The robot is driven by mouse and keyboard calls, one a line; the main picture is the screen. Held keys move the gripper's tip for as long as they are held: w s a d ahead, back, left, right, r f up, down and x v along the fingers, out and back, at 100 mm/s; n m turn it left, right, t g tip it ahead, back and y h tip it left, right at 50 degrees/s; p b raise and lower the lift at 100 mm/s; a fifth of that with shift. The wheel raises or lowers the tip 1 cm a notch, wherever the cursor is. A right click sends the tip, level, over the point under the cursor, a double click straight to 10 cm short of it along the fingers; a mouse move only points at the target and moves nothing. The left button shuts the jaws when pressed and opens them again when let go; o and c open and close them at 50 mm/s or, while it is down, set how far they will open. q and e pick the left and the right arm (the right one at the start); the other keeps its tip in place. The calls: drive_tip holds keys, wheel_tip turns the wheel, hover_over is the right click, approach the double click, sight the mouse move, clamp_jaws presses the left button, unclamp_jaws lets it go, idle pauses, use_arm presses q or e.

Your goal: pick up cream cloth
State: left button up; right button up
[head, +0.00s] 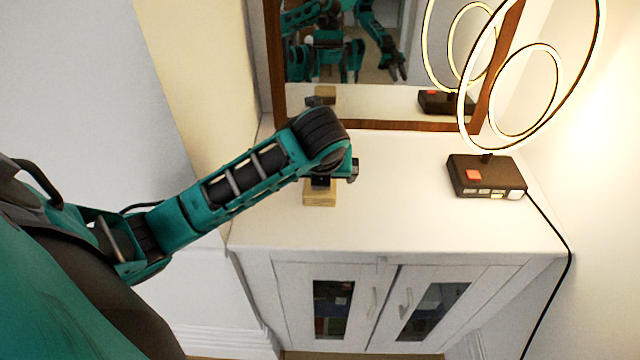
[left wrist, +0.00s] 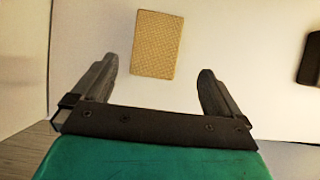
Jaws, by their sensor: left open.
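The cream cloth (head: 320,195) looks like a small folded, tan block with a woven pattern. It lies flat on the white cabinet top, near its left part. It also shows in the left wrist view (left wrist: 157,44), beyond the fingertips and roughly centred between them. My left gripper (head: 336,178) is above the cloth in the head view, and the arm hides part of the cloth's far side. In the left wrist view the left gripper (left wrist: 156,72) is open with nothing between its fingers. My right gripper is not directly in view.
A dark lamp base (head: 487,178) with a red patch and lit rings stands right on the cabinet top (head: 420,220); its cord runs down the right side. A wood-framed mirror (head: 375,121) stands behind, reflecting me. The cabinet top between cloth and lamp is clear.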

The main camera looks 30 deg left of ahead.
sight(317, 198)
use_arm(q)
drive_tip(key=x, duration=0.7)
drive_tip(key=shift+a, duration=0.35)
drive_tip(key=shift+c, duration=0.2)
drive_tip(key=c, duration=1)
drive_tip(key=shift+o, duration=0.2)
